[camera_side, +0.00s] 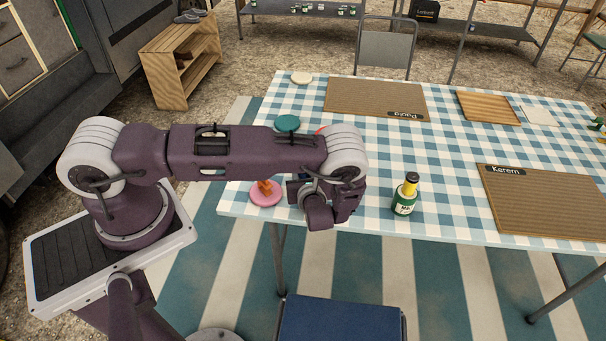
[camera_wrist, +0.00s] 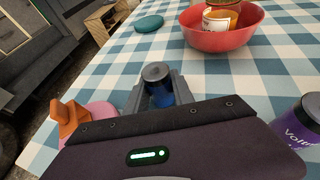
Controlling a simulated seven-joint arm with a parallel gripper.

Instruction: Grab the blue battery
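The blue battery (camera_wrist: 160,94), a cylinder with a dark grey top, stands between the two grey fingers of my gripper (camera_wrist: 159,92) in the wrist view. The fingers lie against it on both sides with no clear gap, so my gripper looks shut on it. Its lower part is hidden by my gripper's body. In the side view my gripper (camera_side: 297,190) is low over the near left part of the checked table, and my arm hides most of the battery.
A pink plate (camera_wrist: 103,112) with an orange object (camera_wrist: 69,118) is left; a purple cylinder (camera_wrist: 297,128) is right. A teal disc (camera_side: 287,122) lies farther back.

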